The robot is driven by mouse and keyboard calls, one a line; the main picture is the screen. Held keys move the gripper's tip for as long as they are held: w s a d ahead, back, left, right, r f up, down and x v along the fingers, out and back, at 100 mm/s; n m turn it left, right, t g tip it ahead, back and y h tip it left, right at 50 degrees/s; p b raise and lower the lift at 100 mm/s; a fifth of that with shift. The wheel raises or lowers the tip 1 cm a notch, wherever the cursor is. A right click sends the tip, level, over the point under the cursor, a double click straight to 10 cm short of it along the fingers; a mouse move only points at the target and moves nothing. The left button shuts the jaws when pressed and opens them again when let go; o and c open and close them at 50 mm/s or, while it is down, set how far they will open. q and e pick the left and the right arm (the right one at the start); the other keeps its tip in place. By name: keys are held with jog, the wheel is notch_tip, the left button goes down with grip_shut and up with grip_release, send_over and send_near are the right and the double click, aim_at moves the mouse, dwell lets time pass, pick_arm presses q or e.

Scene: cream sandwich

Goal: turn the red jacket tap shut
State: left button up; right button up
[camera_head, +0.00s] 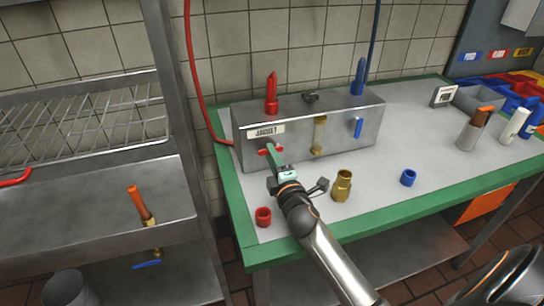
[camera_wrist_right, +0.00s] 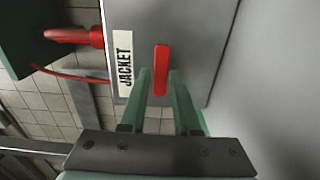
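The jacket tap is a red lever (camera_head: 262,152) on the front of a grey metal box, just below the "JACKET" label (camera_head: 265,131). In the head view the lever lies level, parallel to the label, with its middle hidden by my gripper. My right gripper (camera_head: 271,149) reaches it from the front with green fingers. In the right wrist view, the red lever (camera_wrist_right: 161,70) shows between the two fingertips (camera_wrist_right: 160,78), its long side running along the label (camera_wrist_right: 124,62). The fingers are apart, with narrow gaps beside the lever; firm contact cannot be made out. My left gripper is out of view.
The box (camera_head: 345,128) also carries a brass piece (camera_head: 319,135) and a blue lever (camera_head: 358,128). A red ring (camera_head: 263,217), a brass fitting (camera_head: 342,186) and a blue ring (camera_head: 408,177) stand on the green-edged table (camera_head: 440,185). A red hose (camera_head: 192,75) runs behind at left.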

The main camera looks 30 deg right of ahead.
jog(key=o, duration=0.3)
jog(key=b+v, duration=0.1)
jog(key=v, duration=1.1)
jog(key=shift+s+a, duration=0.1)
jog(key=shift+s, duration=0.15)
